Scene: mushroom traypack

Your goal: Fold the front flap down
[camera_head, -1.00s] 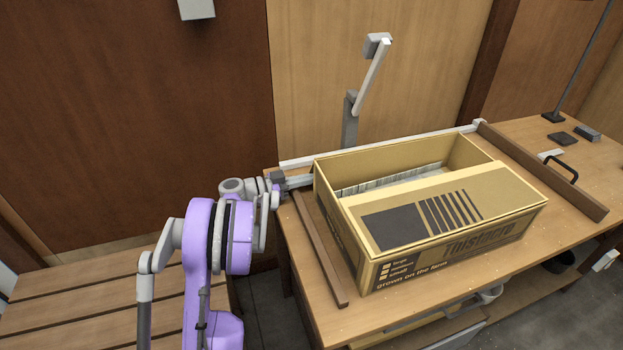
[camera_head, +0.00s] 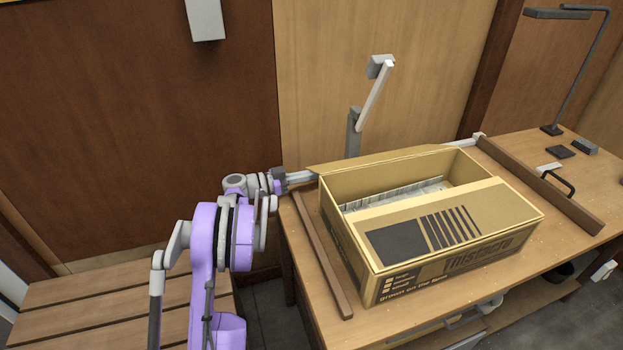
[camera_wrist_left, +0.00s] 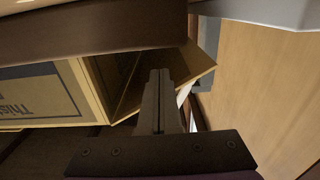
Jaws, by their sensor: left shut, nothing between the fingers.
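An open cardboard box (camera_head: 420,278) stands on the wooden table. Its near flap (camera_head: 425,237), with a dark rectangle and stripes, lies over the near part of the opening. Its far flap (camera_head: 375,160) sticks up and outward along the far wall. My left gripper (camera_head: 312,176) is shut and empty at the box's far left corner, by the end of the far flap. In the left wrist view the closed fingers (camera_wrist_left: 160,95) are close to the brown flap (camera_wrist_left: 187,65); whether they touch is unclear. The right gripper is out of view.
A wooden strip (camera_head: 322,255) lies left of the box and a wooden rail (camera_head: 540,188) to its right. A grey post with a white arm (camera_head: 372,85) rises behind the box. Pale packing (camera_head: 400,195) shows inside. A lamp (camera_head: 570,70) stands at the back right.

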